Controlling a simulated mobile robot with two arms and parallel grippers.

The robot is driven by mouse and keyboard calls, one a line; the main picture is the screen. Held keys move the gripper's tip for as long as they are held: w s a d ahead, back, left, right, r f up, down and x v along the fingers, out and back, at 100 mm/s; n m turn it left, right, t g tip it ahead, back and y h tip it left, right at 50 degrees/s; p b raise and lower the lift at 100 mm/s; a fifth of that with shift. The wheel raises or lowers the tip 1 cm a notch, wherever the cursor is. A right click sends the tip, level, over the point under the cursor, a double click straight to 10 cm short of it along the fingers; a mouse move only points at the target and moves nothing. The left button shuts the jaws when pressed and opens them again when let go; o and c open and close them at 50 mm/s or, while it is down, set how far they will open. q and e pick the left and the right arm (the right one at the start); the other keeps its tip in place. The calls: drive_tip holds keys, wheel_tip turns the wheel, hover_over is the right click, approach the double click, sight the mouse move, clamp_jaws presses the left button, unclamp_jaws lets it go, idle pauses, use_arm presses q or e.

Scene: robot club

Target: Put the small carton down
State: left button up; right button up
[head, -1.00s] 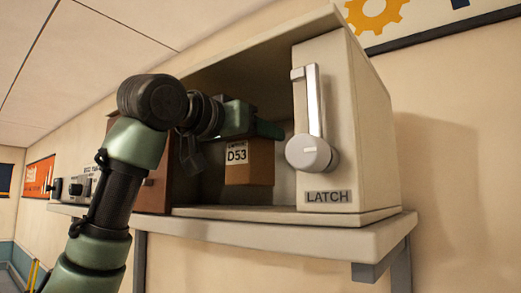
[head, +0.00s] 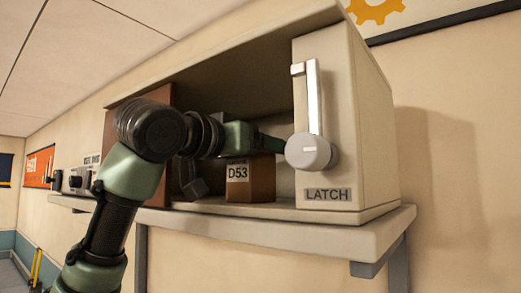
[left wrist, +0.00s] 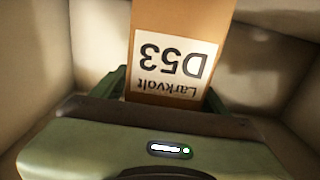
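The small carton (head: 263,180) is a brown box with a white D53 label. It is inside the open cabinet (head: 373,130), upright, with its bottom at or very near the cabinet floor; I cannot tell whether it touches. My left gripper (head: 264,146) reaches in from the left, with its green fingers at the carton's upper part. In the left wrist view the carton (left wrist: 180,14) stands between the fingers, which look closed against its sides. My right gripper is not in view.
A white panel with a latch handle (head: 312,150) stands right of the carton. A brown panel (head: 158,192) is on the left. The cabinet stands on a wall shelf (head: 300,237). A small device (head: 76,181) sits further left.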

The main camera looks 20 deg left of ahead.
use_arm(q)
drive_tip(key=shift+r, duration=0.1)
drive_tip(key=shift+s+a, duration=0.1)
drive_tip(key=shift+s, duration=0.05)
drive_tip(key=b+v, duration=0.6)
drive_tip(key=v, duration=0.4)
drive_tip(key=shift+s+a, duration=0.15)
drive_tip(key=shift+s, duration=0.25)
drive_tip(key=shift+s+a+r+b, duration=0.1)
drive_tip(key=shift+s+a+b, duration=0.05)
drive_tip(key=shift+s+b, duration=0.2)
idle(0.3)
